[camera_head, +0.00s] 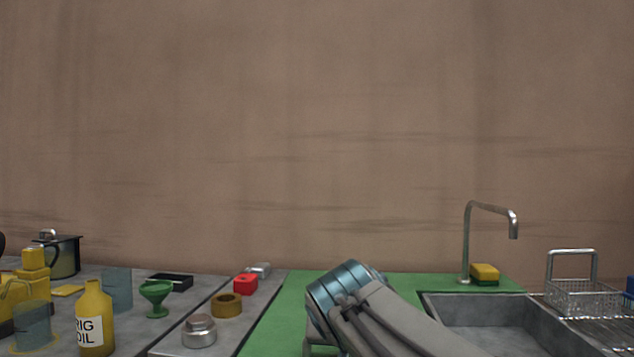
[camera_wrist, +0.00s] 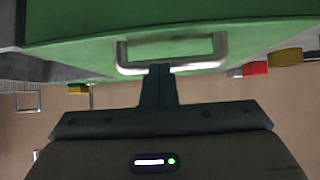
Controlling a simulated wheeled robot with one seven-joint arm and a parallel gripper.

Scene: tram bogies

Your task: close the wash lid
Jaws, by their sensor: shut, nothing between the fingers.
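In the wrist view a green panel (camera_wrist: 95,55) fills the upper part, with a silver U-shaped bar handle (camera_wrist: 214,62) along its edge. It may be the wash lid; I cannot tell for sure, and no separate lid shows in the head view. My gripper (camera_wrist: 159,70) is shut and empty, its dark fingertips at the handle's bar. Whether they touch it is unclear. In the head view my arm reaches over the green surface (camera_head: 283,320), and my gripper is hidden there.
A sink (camera_head: 480,312) with a tall faucet (camera_head: 466,245) is right of my arm, with a sponge (camera_head: 485,272) behind it and a wire basket (camera_head: 585,297) farther right. Left are a red block (camera_head: 245,285), a brass ring (camera_head: 227,305), a green funnel (camera_head: 157,293) and an oil bottle (camera_head: 94,320).

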